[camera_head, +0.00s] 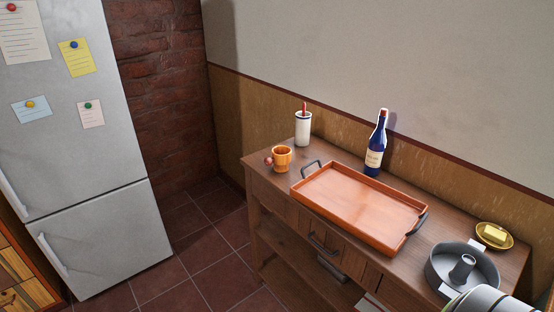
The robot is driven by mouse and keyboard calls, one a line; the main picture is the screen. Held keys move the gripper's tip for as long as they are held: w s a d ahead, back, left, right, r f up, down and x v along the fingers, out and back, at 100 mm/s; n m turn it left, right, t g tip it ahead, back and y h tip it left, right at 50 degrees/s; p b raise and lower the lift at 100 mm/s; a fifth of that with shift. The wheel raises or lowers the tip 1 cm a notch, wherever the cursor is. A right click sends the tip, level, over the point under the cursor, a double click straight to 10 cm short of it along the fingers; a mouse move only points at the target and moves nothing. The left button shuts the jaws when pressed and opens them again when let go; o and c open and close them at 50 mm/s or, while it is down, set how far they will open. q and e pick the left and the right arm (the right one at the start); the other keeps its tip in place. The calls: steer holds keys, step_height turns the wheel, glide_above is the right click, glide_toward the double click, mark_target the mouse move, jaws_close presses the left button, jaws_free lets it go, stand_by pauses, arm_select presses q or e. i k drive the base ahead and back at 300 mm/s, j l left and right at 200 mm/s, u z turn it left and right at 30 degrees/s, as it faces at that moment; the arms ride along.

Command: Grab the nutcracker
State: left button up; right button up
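An orange-brown, cup-shaped thing (282,158) stands upright at the left end of the wooden side table. A small round reddish knob shows at its left side, so it looks like a screw-type nutcracker, but it is too small to be certain. It stands near the table's left front edge, apart from the tray. Nothing covers it.
On the side table (258,164) are a white canister (303,129), a dark blue bottle (376,146), an orange tray (358,200) with dark handles, a grey ring pan (446,284) and a yellow dish (485,239). A fridge (75,130) stands left; tiled floor lies between.

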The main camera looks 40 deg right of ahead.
mark_target(281, 159)
steer(key=i+z, duration=0.1)
steer(key=z, duration=0.75)
